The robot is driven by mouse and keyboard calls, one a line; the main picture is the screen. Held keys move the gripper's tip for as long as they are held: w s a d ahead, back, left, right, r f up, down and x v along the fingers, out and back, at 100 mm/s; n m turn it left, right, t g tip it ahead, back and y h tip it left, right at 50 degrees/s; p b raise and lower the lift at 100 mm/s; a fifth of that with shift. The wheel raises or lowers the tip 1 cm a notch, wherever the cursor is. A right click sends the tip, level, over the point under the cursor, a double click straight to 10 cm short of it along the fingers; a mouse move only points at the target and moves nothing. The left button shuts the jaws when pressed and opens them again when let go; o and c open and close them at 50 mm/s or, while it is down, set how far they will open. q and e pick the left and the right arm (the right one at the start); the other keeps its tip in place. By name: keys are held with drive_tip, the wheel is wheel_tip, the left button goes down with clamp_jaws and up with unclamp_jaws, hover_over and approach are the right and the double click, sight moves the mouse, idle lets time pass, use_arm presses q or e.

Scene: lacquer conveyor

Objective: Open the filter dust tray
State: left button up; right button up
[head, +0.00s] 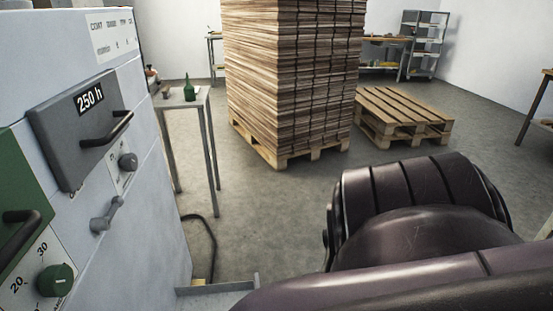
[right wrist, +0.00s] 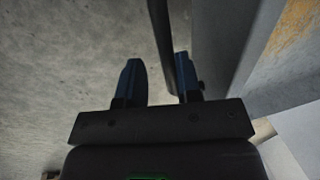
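The machine (head: 90,160) stands at the left of the head view. A grey edge (head: 190,291) juts from its base at the bottom of that view; I cannot tell if it is the filter dust tray. My right gripper (right wrist: 156,62) shows in the right wrist view with its two blue fingers apart. A dark bar (right wrist: 160,30) runs down between them, closer to the right finger. I cannot tell if it touches, or what it belongs to. My dark arm fills the lower right of the head view and hides what lies beneath. My left gripper is not in view.
The machine has a grey "250 h" panel (head: 72,135) with a dark handle, plus knobs. A dark hose (head: 212,240) lies on the floor. A small table (head: 185,100) holds a green bottle. A tall board stack (head: 290,80) and pallets (head: 402,115) stand behind.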

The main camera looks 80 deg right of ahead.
drive_tip(key=shift+o, duration=1)
drive_tip(key=shift+s+d, duration=0.1)
drive_tip(key=shift+s, duration=0.15)
drive_tip(key=shift+w, duration=0.1)
drive_tip(key=shift+w, duration=0.1)
use_arm(q)
drive_tip(key=p, duration=0.1)
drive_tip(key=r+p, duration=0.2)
drive_tip(key=p, duration=0.1)
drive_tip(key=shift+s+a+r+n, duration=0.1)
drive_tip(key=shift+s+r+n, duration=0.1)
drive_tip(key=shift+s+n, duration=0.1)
use_arm(e)
wheel_tip(320, 180, up, 7)
drive_tip(key=s, duration=0.1)
drive_tip(key=shift+s+d+r, duration=0.2)
drive_tip(key=shift+s+d, duration=0.05)
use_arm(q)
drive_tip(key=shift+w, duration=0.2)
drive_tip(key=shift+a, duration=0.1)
